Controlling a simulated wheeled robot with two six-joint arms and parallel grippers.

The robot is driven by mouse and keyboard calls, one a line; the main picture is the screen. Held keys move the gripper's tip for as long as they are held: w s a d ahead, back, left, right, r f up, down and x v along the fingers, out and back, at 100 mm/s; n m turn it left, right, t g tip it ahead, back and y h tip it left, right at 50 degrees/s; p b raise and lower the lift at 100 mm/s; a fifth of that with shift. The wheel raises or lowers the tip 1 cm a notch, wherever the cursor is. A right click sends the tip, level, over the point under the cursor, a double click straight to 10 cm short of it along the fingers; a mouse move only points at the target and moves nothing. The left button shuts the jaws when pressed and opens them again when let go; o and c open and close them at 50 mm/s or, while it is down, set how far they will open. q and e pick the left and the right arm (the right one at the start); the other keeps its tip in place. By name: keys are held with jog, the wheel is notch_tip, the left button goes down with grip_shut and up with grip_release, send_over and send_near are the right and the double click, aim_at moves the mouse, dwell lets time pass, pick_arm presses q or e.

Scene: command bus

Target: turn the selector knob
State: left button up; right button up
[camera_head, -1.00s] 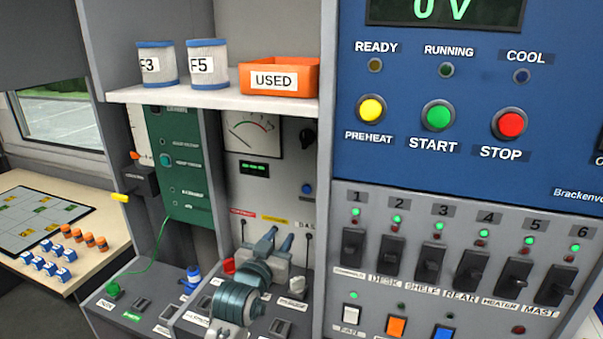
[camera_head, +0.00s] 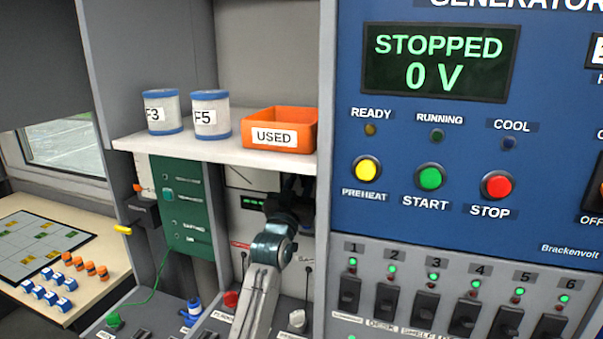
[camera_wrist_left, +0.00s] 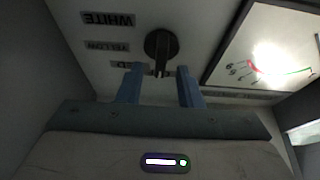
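The selector knob (camera_wrist_left: 161,45) is a round dark knob on the grey gauge panel, with upside-down WHITE, YELLOW and RED labels beside it in the left wrist view. My left gripper (camera_wrist_left: 160,80) is open, its two blue fingers pointing at the knob. In the head view my left gripper (camera_head: 297,192) is in front of the gauge panel below the shelf, small and dark, and hides the knob there. My right gripper is not in view.
The shelf (camera_head: 220,152) with an orange USED bin (camera_head: 280,129) and two tins is just above my left gripper. The blue generator panel (camera_head: 400,225) stands to the right. A lower console with small controls lies beneath my arm.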

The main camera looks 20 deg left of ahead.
pick_arm(q)
jog(key=shift+w+r, duration=0.2)
jog(key=shift+w, duration=0.35)
grip_shut()
